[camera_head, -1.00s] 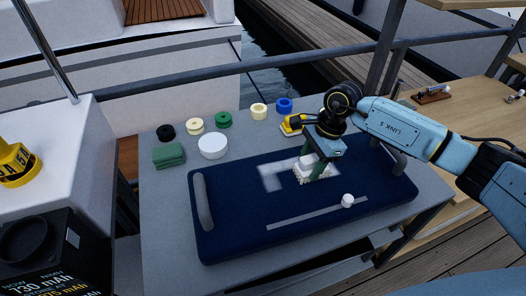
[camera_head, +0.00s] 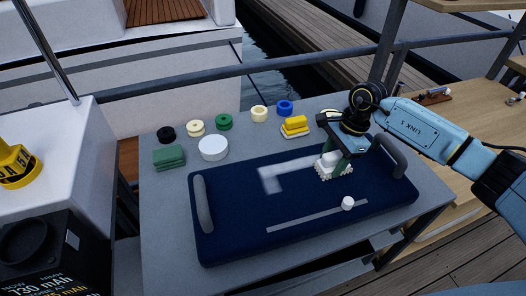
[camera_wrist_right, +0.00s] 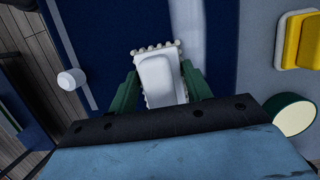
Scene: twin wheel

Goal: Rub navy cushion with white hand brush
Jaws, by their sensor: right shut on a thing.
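The navy cushion (camera_head: 240,225) lies flat on the grey table, with a grey roll at each short end. It carries a pale L-shaped mark (camera_head: 270,180) and a thin grey strip (camera_head: 300,219). My right gripper (camera_head: 336,160) is shut on the white hand brush (camera_head: 325,173), its bristle edge down at the cushion's right part, over the pale band. In the right wrist view the brush (camera_wrist_right: 160,80) sits between the green fingers (camera_wrist_right: 158,92). Whether the bristles press on the fabric is hard to tell. My left gripper is not in view.
A small white knob (camera_head: 347,202) stands on the cushion near the strip. A rail runs beyond the table.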

